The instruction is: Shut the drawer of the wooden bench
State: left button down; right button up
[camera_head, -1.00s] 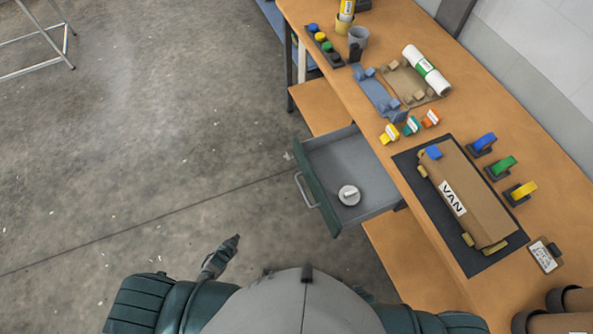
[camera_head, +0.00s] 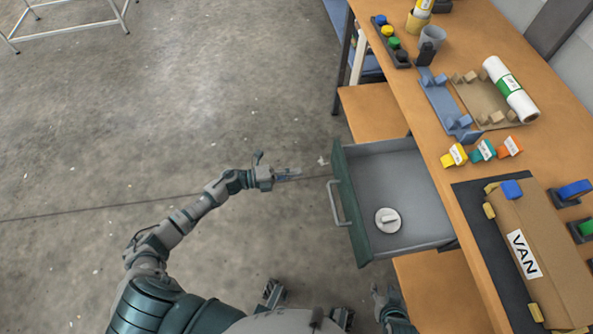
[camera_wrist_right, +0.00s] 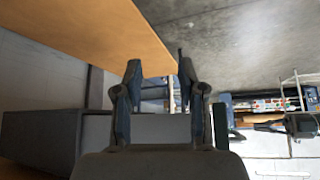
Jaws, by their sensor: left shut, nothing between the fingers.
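The drawer (camera_head: 398,187) of the wooden bench (camera_head: 425,100) stands pulled out, with a dark green front, a grey inside and a metal bar handle (camera_head: 336,204). A round white object (camera_head: 387,220) lies in it. My left gripper (camera_head: 298,174) is shut and empty, left of the drawer front near the handle's upper end, with a small gap to the front. My right gripper (camera_wrist_right: 158,70) has its fingers apart with nothing between them. In the head view it is low, by my body below the drawer, and only partly clear.
A cardboard box marked VAN (camera_head: 545,250) lies on a dark mat on the bench top. A lower wooden shelf (camera_head: 372,112) juts out past the drawer.

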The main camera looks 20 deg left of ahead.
aim_at(336, 166)
pick_arm(q)
jog(key=x, duration=0.9)
jog(key=shift+w+d+f+b, duration=0.1)
jog(key=shift+w+d+b, duration=0.1)
jog(key=shift+d+b, duration=0.15)
jog(key=shift+w+d, duration=0.25)
jog(key=shift+d, duration=0.2)
pick_arm(e)
jog(key=shift+w+a+r+t, duration=0.25)
jog(key=shift+w+t, duration=0.2)
jog(key=shift+w, duration=0.25)
jog(key=shift+w+a+r+t, duration=0.2)
jog(key=shift+w+t, duration=0.25)
jog(key=shift+w, duration=0.2)
